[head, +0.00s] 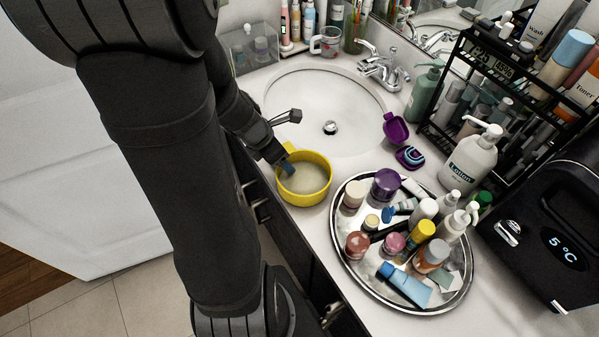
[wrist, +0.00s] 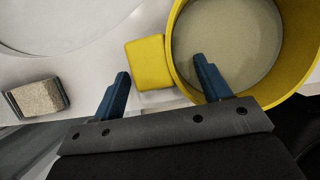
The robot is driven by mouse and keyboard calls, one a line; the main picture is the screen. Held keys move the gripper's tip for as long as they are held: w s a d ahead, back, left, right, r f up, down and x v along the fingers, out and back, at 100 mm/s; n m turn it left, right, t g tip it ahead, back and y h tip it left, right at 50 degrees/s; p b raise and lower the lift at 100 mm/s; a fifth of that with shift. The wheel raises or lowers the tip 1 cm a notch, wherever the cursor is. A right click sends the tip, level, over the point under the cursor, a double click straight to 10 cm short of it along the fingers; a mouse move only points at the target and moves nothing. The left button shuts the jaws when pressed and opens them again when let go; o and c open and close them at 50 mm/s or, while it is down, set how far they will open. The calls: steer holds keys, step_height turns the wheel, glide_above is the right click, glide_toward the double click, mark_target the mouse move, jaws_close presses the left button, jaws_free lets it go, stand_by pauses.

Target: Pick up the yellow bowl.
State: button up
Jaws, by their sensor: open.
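The yellow bowl (head: 305,199) stands on the counter's front edge between the sink and the round tray, with a pale inside. In the wrist view, the bowl (wrist: 174,60) fills the upper right, with a square yellow tab (wrist: 148,62) on its left side. My gripper (head: 287,158) is at the bowl's upper left rim in the head view. In the wrist view, my gripper (wrist: 161,67) is open, with one blue finger over the bowl's inside and the other left of the rim, below the tab. I cannot tell whether either finger touches the bowl.
A round metal tray (head: 341,259) crowded with jars, tubes and bottles stands close right of the bowl. The white sink (head: 300,95) lies behind it. A purple item (head: 396,128), a lotion bottle (head: 470,158) and a black rack (head: 437,138) stand farther right.

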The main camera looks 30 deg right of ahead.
steer(key=shift+c, duration=0.4)
steer(key=c, duration=1.1)
steer(key=shift+c, duration=0.2)
steer(key=shift+r, duration=0.1)
steer(key=shift+r, duration=0.45)
steer(key=r, duration=0.3)
steer(key=shift+s+d+r, duration=0.25)
steer(key=shift+s+r, duration=0.05)
steer(key=shift+s, duration=0.1)
steer(key=s+d+r, duration=0.4)
steer(key=s+r, duration=0.2)
steer(key=s, duration=0.4)
steer(key=shift+r, duration=0.15)
